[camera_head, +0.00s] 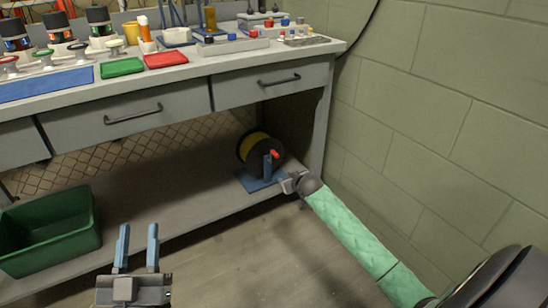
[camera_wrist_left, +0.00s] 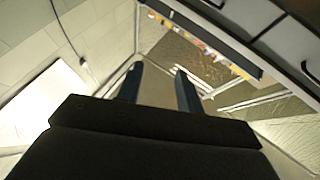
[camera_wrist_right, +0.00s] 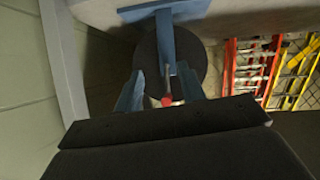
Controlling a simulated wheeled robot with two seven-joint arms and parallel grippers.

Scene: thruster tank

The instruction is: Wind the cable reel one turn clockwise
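The cable reel (camera_head: 249,145) stands on the lower shelf under the bench, a dark disc with yellow cable behind it on a blue stand (camera_head: 255,183). My left gripper (camera_head: 138,240) is open and empty, away from the reel.
A green bin (camera_head: 50,240) sits at the left. The bench (camera_head: 165,85) with drawers overhangs the reel. Its top holds a red tray (camera_head: 166,60), a green tray (camera_head: 121,68) and other items. A block wall (camera_head: 430,110) stands close at the right.

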